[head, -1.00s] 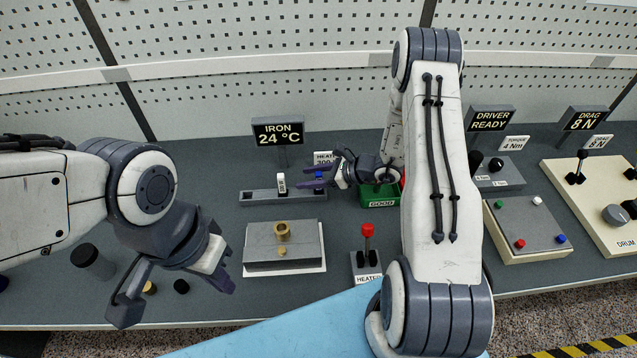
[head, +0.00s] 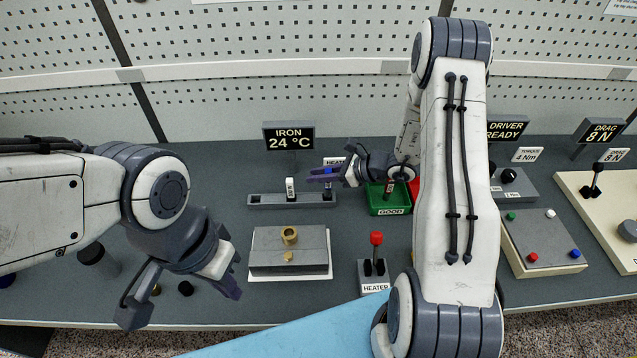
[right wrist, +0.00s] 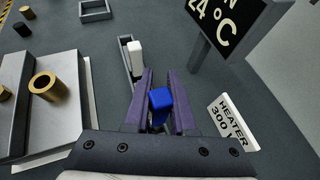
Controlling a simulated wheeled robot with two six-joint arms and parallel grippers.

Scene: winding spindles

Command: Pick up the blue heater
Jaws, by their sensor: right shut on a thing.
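The blue heater (right wrist: 159,102) is a small blue block between the two purple fingers of my right gripper (right wrist: 160,88) in the right wrist view. In the head view the blue heater (head: 328,181) stands at the right end of a grey rack (head: 265,201). My right gripper (head: 325,174) reaches in from the right and is shut on the heater. Whether the heater is still seated in the rack cannot be told. My left gripper (head: 185,300) is open and empty above the left part of the bench.
A white heater (head: 290,188) stands in the same rack. A grey block with a brass ring (head: 289,235) lies in front. The green GOOD bin (head: 389,207) is right of my right gripper. A HEATER switch (head: 375,265) stands near the front edge. The IRON display (head: 288,136) rises behind the rack.

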